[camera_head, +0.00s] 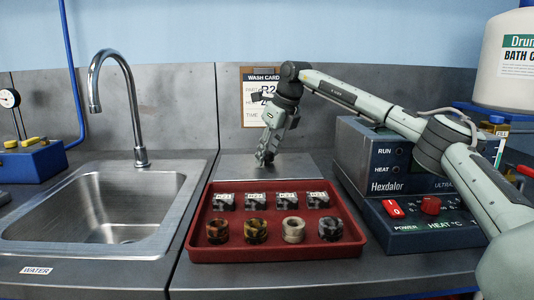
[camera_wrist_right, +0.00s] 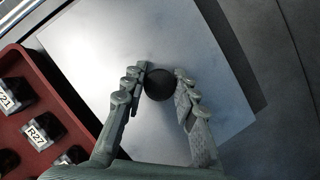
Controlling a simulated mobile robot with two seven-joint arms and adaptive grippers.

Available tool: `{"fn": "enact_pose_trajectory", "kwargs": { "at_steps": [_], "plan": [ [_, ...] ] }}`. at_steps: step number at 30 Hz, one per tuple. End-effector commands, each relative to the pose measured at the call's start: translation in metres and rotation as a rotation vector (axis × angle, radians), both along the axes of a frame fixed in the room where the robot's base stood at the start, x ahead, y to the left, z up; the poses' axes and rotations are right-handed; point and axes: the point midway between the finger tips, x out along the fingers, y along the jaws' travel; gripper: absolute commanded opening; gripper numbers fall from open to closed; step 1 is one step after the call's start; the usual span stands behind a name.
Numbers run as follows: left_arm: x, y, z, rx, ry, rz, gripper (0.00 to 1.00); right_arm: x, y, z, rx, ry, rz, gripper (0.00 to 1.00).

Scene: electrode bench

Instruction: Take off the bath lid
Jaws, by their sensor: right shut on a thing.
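The bath lid (camera_head: 298,163) is a flat grey metal plate behind the red tray, left of the bath. It also shows in the right wrist view (camera_wrist_right: 100,45), with a round black knob (camera_wrist_right: 160,86) in its middle. My right gripper (camera_head: 265,158) reaches down to the lid and is shut on the knob, with one finger on each side in the wrist view (camera_wrist_right: 162,80). I cannot tell whether the lid rests on the bench or hangs just above it. The Hexdalor bath (camera_head: 400,157) stands at the right; my arm partly hides its top. My left gripper is not in view.
The red tray (camera_head: 275,253) holds several tagged dark pieces and several round ones. A sink (camera_head: 100,205) with a tall faucet (camera_head: 133,110) is at the left. A wash card (camera_head: 257,85) stands at the wall. A white drum (camera_head: 505,60) is at the upper right.

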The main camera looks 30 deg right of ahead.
Motion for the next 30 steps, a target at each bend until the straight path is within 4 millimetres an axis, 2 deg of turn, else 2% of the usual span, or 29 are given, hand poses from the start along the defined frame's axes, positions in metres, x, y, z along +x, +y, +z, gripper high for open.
{"fn": "enact_pose_trajectory", "kwargs": {
  "at_steps": [30],
  "plan": [
    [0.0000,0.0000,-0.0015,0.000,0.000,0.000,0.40,0.0004,0.0000,-0.0036,0.001,-0.003,0.000,0.00]
  ]
}}
